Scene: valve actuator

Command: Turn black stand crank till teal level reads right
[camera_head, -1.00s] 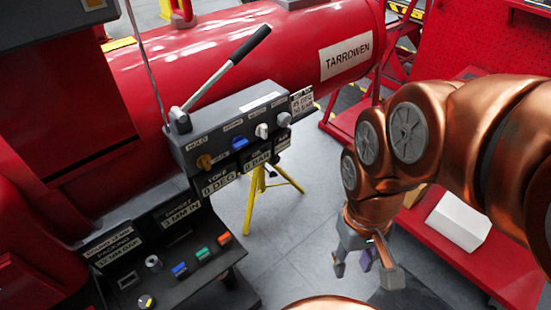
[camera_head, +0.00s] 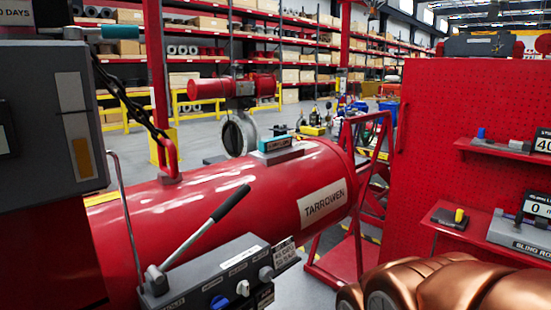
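A teal level (camera_head: 278,143) sits on a grey block on top of the red TARROWEN cylinder (camera_head: 240,185). Its reading is too small to make out. A lever with a black grip (camera_head: 231,204) slants up from a dark grey control box (camera_head: 225,272) in front of the cylinder; I cannot tell whether this is the stand crank. No other black crank on a stand is clear. Only copper links of my arm show at the bottom right; my gripper is out of view.
A red pegboard panel (camera_head: 445,120) with small shelves stands on the right. A dark grey cabinet (camera_head: 50,120) with a hanging chain is at the left. A red frame (camera_head: 345,220) stands at the cylinder's right end. Storage racks (camera_head: 270,40) fill the back.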

